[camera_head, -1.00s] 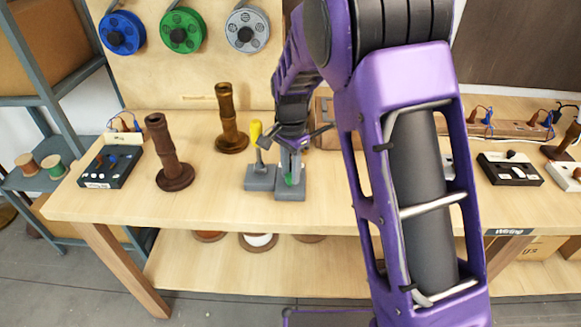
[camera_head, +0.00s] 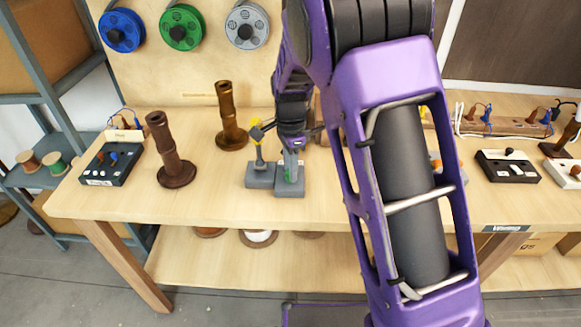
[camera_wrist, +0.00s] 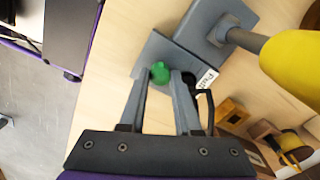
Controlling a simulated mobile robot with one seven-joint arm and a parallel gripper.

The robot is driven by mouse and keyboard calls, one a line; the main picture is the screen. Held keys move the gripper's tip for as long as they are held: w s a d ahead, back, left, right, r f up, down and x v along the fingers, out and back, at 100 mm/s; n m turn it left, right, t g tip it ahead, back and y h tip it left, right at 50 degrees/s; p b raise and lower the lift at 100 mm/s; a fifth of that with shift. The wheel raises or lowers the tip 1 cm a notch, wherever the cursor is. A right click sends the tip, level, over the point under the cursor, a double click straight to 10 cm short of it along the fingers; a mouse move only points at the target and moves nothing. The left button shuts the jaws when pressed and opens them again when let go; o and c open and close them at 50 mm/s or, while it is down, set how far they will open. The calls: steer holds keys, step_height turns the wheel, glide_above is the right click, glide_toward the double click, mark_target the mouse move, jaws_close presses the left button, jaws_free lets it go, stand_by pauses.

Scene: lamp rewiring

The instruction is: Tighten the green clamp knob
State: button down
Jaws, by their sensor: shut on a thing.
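The green clamp knob (camera_wrist: 159,73) sits between the tips of my gripper (camera_wrist: 161,80) in the wrist view. My gripper is shut on it. In the head view my gripper (camera_head: 291,165) points down over a grey clamp base (camera_head: 291,190) near the table's middle, and hides most of the knob. The base also shows in the wrist view (camera_wrist: 152,52), with a small white label beside the right finger.
A grey block with a yellow-handled tool (camera_head: 260,177) stands just left of the clamp; the yellow handle (camera_wrist: 295,62) is large in the wrist view. Two brown lamp columns (camera_head: 172,160) stand further left. A black switch box (camera_head: 110,167) is at the table's left.

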steer(key=c, duration=0.6)
jaws_free()
step_height(320, 180, up, 18)
steer(key=shift+f, duration=0.25)
